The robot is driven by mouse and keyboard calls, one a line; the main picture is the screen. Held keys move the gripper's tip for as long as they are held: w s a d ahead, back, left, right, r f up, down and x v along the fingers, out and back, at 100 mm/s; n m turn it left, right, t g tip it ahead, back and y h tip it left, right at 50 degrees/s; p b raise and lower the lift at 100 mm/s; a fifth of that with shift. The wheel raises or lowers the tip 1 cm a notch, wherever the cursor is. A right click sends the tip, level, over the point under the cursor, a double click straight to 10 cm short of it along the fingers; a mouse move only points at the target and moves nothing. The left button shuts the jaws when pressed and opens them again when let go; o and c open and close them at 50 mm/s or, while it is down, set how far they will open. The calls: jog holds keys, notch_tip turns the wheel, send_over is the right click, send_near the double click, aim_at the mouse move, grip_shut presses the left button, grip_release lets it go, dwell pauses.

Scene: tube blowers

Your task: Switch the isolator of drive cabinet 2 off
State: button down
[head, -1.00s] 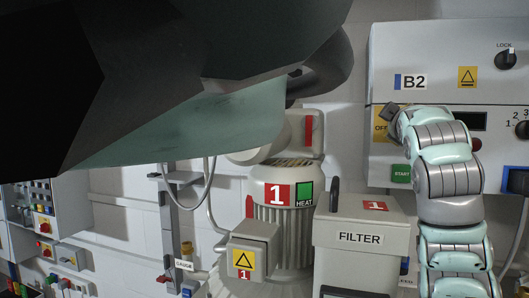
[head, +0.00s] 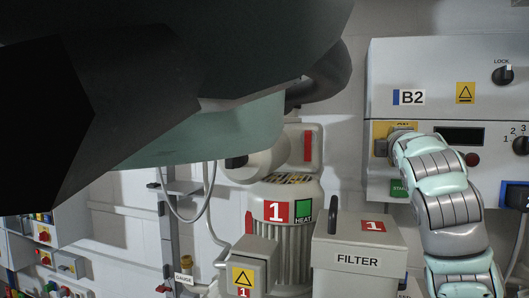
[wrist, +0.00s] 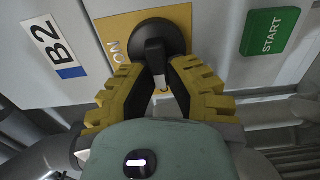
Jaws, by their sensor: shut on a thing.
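The isolator is a black rotary knob (wrist: 155,48) on a yellow plate (wrist: 117,24) of the B2 cabinet in the wrist view. The plate reads ON to the left of the knob; lettering below it is mostly hidden. The knob's handle runs up and down in this view, its lower end towards the hidden lettering. My gripper (wrist: 158,80) is shut on the handle, with a yellow finger on each side. In the head view the yellow plate (head: 408,127) shows beside the end of my arm, which hides the knob and most of the plate.
The green START button (wrist: 269,31) sits to the right of the plate in the wrist view. In the head view the LOCK knob (head: 503,75), a dark display (head: 459,136) and a red button (head: 473,159) are near my arm. The FILTER box (head: 352,237) stands lower left.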

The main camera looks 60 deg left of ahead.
jog(key=shift+f, duration=0.1)
dwell(0.3)
jog(key=c, duration=0.9)
grip_release()
jog(key=shift+c, duration=0.2)
jog(key=v, duration=0.7)
jog(key=shift+s+d, duration=0.15)
